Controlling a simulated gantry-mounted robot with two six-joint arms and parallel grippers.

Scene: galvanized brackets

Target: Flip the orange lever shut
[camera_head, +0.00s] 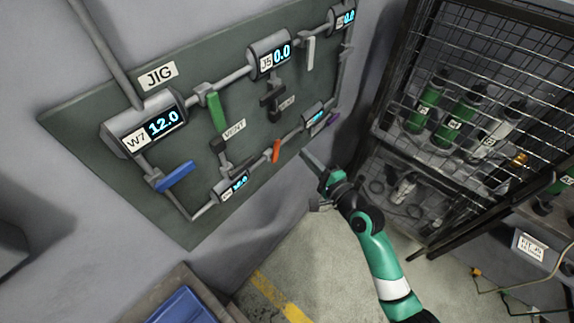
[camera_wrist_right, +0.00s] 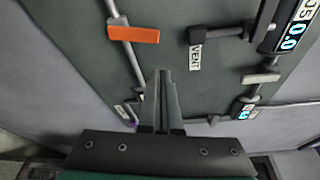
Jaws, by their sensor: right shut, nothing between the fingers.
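The orange lever (camera_head: 276,151) is on a pipe low on the dark green jig panel (camera_head: 80,108). In the head view it stands steeply tilted, close to the line of its pipe or across it; I cannot tell which. In the right wrist view the orange lever (camera_wrist_right: 133,35) lies crosswise to its pipe, at upper left. My right gripper (camera_head: 304,152) is shut and empty, to the right of the lever and apart from it. In the right wrist view its fingers (camera_wrist_right: 161,75) are together, below and right of the lever. My left gripper is not in view.
The panel also carries a green lever (camera_head: 217,112), a blue lever (camera_head: 175,176), a grey lever (camera_head: 310,53) and a purple lever (camera_head: 333,118), with pipes and display boxes. A wire cage (camera_head: 450,60) with bottles stands at right. A blue bin (camera_head: 185,308) is at the bottom.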

